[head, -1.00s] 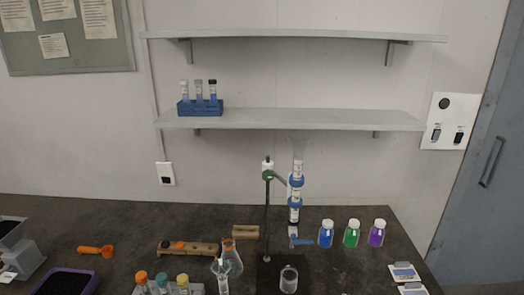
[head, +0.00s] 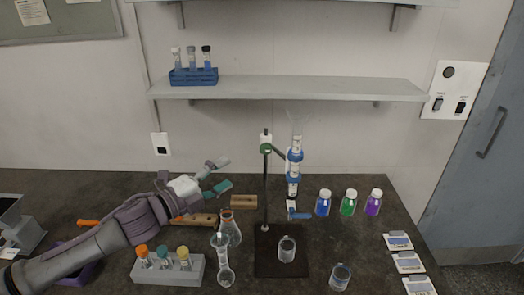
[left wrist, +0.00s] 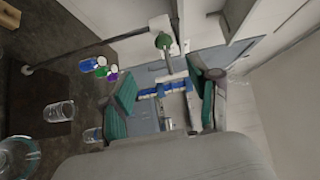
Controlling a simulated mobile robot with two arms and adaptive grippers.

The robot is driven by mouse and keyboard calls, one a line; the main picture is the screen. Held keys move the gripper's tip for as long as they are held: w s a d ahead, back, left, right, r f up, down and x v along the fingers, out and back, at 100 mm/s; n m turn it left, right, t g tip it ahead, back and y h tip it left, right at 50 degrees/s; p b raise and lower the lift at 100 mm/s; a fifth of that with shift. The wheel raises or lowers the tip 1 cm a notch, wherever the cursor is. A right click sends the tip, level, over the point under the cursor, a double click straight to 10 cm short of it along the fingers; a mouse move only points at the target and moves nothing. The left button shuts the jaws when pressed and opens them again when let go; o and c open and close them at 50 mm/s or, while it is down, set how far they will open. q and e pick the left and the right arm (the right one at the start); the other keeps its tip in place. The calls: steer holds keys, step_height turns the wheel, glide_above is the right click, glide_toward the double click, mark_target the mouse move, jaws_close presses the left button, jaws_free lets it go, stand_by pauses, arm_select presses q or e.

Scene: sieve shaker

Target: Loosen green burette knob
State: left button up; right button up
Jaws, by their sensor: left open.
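The green knob (head: 266,148) sits on the clamp near the top of the stand rod (head: 266,190), beside the upper part of the burette (head: 295,160). It also shows in the left wrist view as a green knob (left wrist: 163,41), just beyond the fingertips. My left gripper (head: 221,175) is open and empty, to the left of the rod and lower than the knob in the head view. In the left wrist view its teal-padded fingers (left wrist: 160,72) are spread apart, with the burette's blue parts seen between them. My right gripper is not in view.
A flask (head: 229,228), a cylinder (head: 222,262) and a rack of stoppered tubes (head: 194,275) stand below my left arm. Beakers (head: 286,249) stand by the stand. Blue, green and purple bottles (head: 349,203) stand right. A shelf (head: 300,89) runs above.

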mark_target(262, 151)
arm_select(q)
steer(key=p+x, duration=0.1)
steer(key=x, duration=0.3)
steer(key=p+x, duration=0.2)
steer(key=x, duration=0.2)
steer(key=p+x, duration=0.1)
steer(key=x, duration=0.3)
steer(key=shift+s+r+p, duration=0.1)
steer(key=shift+r+p, duration=0.25)
steer(key=shift+x, duration=0.95)
steer(key=shift+f, duration=0.15)
